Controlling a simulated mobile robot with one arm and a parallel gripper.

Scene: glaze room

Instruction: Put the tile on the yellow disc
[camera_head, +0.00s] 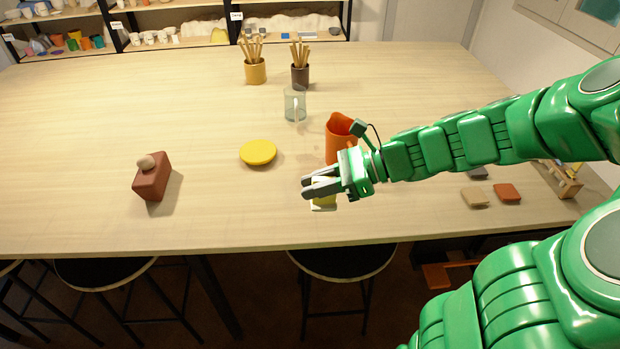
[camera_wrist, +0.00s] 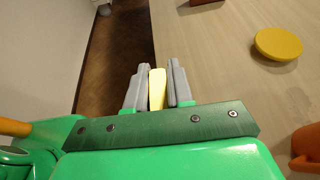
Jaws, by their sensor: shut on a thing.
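The yellow disc (camera_head: 258,152) lies flat on the table, left of my gripper, with nothing on it. It also shows at the upper right of the wrist view (camera_wrist: 278,44). My gripper (camera_head: 313,188) is near the table's front edge, right of and nearer than the disc. It is shut on a pale yellow tile (camera_head: 324,197). In the wrist view the tile (camera_wrist: 157,88) stands edge-on between the two grey fingers. The fingers hide part of the tile in the head view. I cannot tell how high the tile is above the table.
An orange pitcher (camera_head: 338,140) stands close behind my gripper. A glass mug (camera_head: 295,104) and two pots of sticks (camera_head: 255,71) stand farther back. A brown block (camera_head: 152,178) with a pebble-like knob is at left. Small flat tiles (camera_head: 507,193) lie at right. The table between gripper and disc is clear.

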